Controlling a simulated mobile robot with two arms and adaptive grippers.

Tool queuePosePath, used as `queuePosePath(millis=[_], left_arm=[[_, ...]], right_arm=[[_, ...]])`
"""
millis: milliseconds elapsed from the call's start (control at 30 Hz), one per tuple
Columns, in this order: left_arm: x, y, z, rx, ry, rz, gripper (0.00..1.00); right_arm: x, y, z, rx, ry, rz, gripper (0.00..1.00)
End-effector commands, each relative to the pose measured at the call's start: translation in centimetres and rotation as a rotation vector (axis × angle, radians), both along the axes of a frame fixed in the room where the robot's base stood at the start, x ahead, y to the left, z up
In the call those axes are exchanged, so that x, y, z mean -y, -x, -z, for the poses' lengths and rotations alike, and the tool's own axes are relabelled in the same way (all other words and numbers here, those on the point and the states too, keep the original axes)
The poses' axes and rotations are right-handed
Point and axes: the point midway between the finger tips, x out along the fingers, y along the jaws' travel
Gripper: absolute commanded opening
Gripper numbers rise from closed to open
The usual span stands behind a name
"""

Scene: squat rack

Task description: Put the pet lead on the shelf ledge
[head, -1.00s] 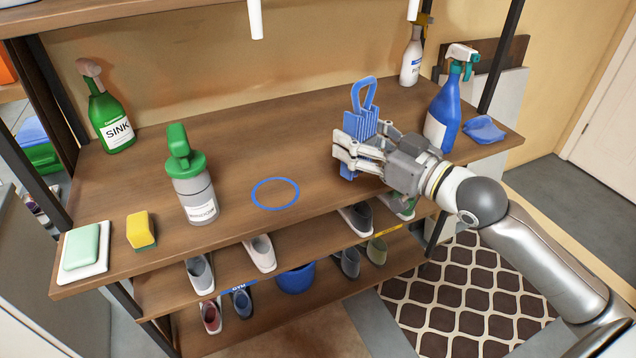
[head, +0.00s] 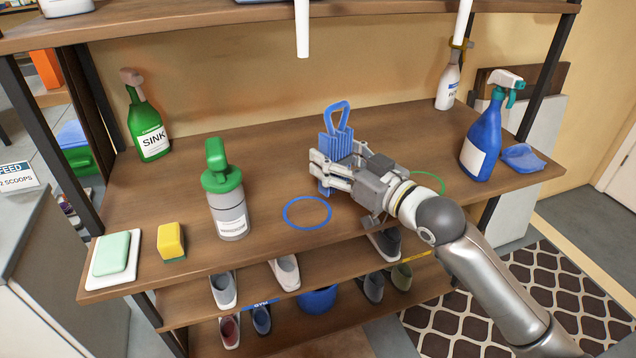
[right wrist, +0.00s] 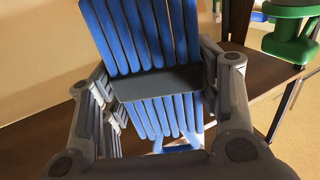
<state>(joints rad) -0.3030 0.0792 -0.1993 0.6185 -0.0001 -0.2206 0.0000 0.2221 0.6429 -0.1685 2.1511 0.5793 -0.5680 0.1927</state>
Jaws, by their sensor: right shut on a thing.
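The pet lead (head: 337,143) is a blue bundle of flat strips with a loop handle on top. My right gripper (head: 330,172) is shut on it over the wooden shelf ledge (head: 270,170). The lead stands upright with its loop up; I cannot tell whether its lower end touches the board. In the right wrist view, the blue strips (right wrist: 150,35) with a dark band across them sit between my fingers. A flat blue ring (head: 307,212) lies on the board, below and left of the gripper. My left gripper is out of view.
A green-topped grey bottle (head: 227,205) stands left of the blue ring. A yellow sponge (head: 171,241) and a soap dish (head: 112,262) are at the left front. Green (head: 148,128) and blue (head: 484,140) spray bottles stand farther off. A green ring (head: 430,180) is partly hidden behind my arm.

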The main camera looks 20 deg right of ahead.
Motion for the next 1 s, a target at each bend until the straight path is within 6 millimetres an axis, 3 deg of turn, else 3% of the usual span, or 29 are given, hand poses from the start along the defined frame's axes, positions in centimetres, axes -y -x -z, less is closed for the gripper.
queuePosePath(millis=[100,400,600,967,1000], left_arm=[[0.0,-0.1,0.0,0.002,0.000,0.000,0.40],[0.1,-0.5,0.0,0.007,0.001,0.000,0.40],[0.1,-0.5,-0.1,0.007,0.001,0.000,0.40],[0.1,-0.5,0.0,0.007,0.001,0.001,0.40],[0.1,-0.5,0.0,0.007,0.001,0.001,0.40]], right_arm=[[-1.4,-0.8,2.0,-0.002,-0.005,-0.001,0.37],[-3.1,-1.8,4.5,-0.001,-0.003,-0.001,0.37],[-3.0,-1.8,7.2,-0.001,0.000,0.000,0.37],[-3.0,-1.8,7.5,0.001,0.000,-0.001,0.37],[-3.0,-1.8,7.7,0.000,0.001,-0.001,0.59]])
